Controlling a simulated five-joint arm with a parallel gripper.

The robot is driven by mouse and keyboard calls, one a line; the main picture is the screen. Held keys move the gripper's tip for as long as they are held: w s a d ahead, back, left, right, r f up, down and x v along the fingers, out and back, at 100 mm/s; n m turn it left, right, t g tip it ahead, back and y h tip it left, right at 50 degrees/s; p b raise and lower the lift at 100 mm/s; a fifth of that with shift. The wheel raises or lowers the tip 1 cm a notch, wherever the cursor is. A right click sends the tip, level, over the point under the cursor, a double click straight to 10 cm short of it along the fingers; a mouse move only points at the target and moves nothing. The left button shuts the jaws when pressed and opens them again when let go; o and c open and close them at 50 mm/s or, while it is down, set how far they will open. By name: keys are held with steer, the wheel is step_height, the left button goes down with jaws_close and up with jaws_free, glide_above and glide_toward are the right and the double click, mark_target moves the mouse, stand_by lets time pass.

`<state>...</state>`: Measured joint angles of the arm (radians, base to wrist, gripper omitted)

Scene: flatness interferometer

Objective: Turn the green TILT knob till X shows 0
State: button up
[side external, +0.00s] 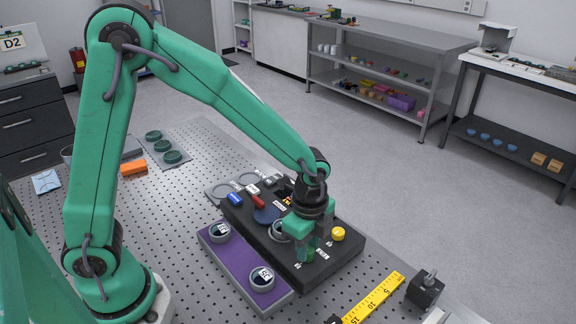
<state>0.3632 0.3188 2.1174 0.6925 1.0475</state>
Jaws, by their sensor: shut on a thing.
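A black control box (330,266) lies on the perforated table. The green TILT knob (309,255) is near its front edge, mostly hidden by my fingers. My gripper (310,252) points down at the knob and is shut on it. Two round dials (262,278) (220,232) sit on a purple plate (243,266) left of the box. The dials show small dark figures, too small to read surely, and I cannot tell which is X.
The box also carries a yellow button (338,234), a blue switch (235,199) and a red switch (258,202). A yellow ruler (374,298) and a black block (425,289) lie to the right. An orange block (133,167) is at the left.

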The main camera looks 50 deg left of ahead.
steer(key=shift+n, duration=0.5)
steer(key=n, duration=0.8)
steer(key=shift+n, duration=0.3)
stand_by(0.3)
steer(key=o, duration=1)
steer(key=shift+r, duration=0.1)
steer(key=shift+r, duration=3.85)
